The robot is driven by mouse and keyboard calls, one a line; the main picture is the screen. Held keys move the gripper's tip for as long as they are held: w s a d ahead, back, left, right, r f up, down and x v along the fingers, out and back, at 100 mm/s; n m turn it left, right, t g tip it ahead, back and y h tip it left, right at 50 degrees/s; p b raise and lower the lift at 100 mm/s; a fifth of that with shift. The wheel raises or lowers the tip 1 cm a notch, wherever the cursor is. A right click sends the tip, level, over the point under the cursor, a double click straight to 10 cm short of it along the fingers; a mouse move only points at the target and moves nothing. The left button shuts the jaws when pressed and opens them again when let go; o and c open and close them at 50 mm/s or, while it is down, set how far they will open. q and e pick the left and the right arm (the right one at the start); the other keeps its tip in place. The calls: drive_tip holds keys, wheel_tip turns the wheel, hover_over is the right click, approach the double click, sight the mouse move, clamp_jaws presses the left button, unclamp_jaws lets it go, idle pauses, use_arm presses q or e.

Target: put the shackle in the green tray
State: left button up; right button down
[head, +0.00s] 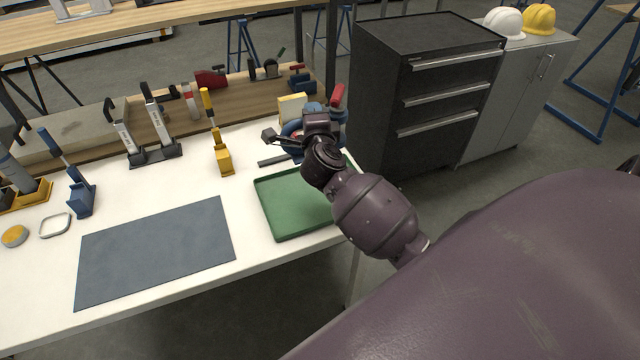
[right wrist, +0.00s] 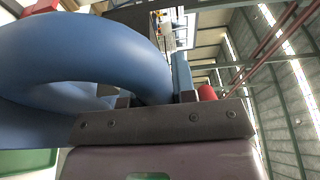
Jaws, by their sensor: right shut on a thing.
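The shackle looks to be the thick, curved blue piece (right wrist: 95,50) filling the left of the right wrist view. In the head view its blue part (head: 291,129) shows beside my right gripper (head: 284,140), partly hidden by it. My right gripper is shut on the shackle, near the far edge of the green tray (head: 282,212). Its height above the table cannot be told. The green tray lies on the white table and its visible floor is empty; my right arm hides its right side. My left gripper is not in view.
A blue-grey mat (head: 155,250) lies left of the tray. A yellow-handled clamp (head: 222,157) stands behind and left of it. A yellow-and-white block (head: 292,107) and a red-handled item (head: 337,95) are behind my gripper. A black drawer cabinet (head: 420,95) stands beyond the table.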

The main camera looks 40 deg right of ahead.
wheel_tip(320, 180, down, 20)
drive_tip(key=b, duration=0.7)
drive_tip(key=shift+w+r+b, duration=0.1)
drive_tip(key=shift+r+b, duration=0.05)
drive_tip(key=shift+b, duration=0.25)
drive_tip(key=c, duration=1.4)
unclamp_jaws()
drive_tip(key=shift+f, duration=0.25)
drive_tip(key=o, duration=0.5)
drive_tip(key=shift+c, duration=0.2)
